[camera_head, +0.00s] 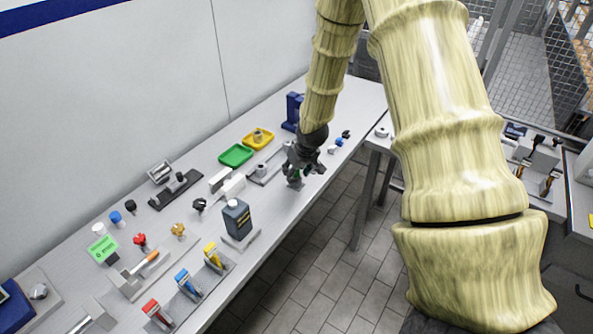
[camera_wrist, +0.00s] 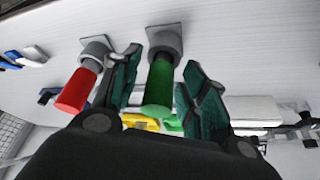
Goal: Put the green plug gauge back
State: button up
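The green plug gauge (camera_wrist: 159,82) shows in the wrist view as a green handle with a grey collar at its far end, by a small square grey plate. My gripper (camera_wrist: 162,60) has its dark teal fingers one on each side of the green handle. A narrow gap shows on both sides, so it looks open around the handle. In the head view my gripper (camera_head: 303,165) is low over the bench's right part. It mostly hides the gauge, with only a little green showing below it.
A red-handled gauge (camera_wrist: 77,90) stands close beside the left finger, by its own plate. In the head view a green tray (camera_head: 235,155), a yellow tray (camera_head: 248,141) and a dark bottle (camera_head: 237,220) lie left of my gripper. The bench's front edge is close.

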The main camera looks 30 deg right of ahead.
jog(key=shift+r, duration=0.25)
jog(key=b+v, duration=0.2)
jog(key=v, duration=0.9)
jog(key=shift+s+r, duration=0.25)
jog(key=shift+r, duration=0.1)
